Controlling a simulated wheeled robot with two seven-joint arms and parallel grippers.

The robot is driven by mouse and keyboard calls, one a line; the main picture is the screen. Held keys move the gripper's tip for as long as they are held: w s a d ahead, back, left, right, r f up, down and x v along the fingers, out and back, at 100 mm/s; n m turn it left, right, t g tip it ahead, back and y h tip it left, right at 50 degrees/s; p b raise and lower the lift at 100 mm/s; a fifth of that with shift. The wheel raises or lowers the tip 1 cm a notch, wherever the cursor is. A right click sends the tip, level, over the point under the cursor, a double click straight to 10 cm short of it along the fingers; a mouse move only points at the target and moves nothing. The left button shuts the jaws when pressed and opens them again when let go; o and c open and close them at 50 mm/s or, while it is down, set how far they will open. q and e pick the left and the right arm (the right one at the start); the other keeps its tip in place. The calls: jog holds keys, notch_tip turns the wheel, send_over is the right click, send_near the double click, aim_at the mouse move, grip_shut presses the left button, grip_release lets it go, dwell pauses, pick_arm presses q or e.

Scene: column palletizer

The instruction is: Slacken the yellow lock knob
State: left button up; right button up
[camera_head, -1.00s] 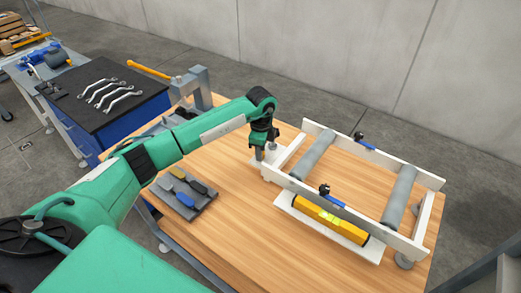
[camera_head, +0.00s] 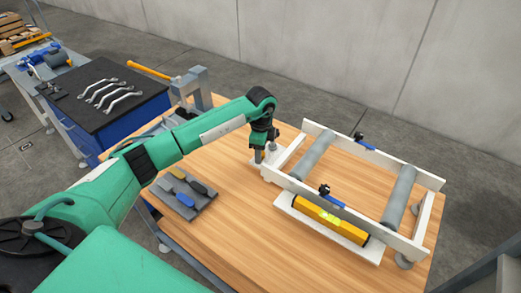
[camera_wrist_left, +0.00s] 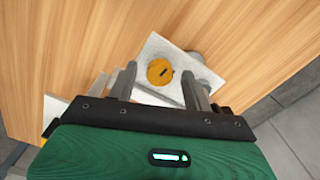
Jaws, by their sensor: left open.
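The yellow lock knob (camera_wrist_left: 160,71) shows in the left wrist view as a round yellow disc with a dark slot, on a pale plate (camera_wrist_left: 150,52). In the head view my gripper mostly hides it. My left gripper (camera_head: 262,158) points down at the near left corner of the white roller frame (camera_head: 295,184). In the left wrist view the fingers of my left gripper (camera_wrist_left: 160,88) are open, one on each side of the knob, with visible gaps. I cannot tell their exact height against it. My right gripper is not in view.
A yellow spirit level (camera_head: 318,213) lies along the frame's near side. A grey tray (camera_head: 183,200) with blue- and yellow-handled tools lies left on the wooden table (camera_head: 255,235). A blue cabinet (camera_head: 105,110) with wrenches stands behind left. The table's front middle is clear.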

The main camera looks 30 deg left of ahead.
pick_arm(q)
notch_tip(320, 180, up, 14)
jog(key=b, duration=0.3)
jog(key=shift+b, duration=0.4)
jog(key=shift+f, duration=0.2)
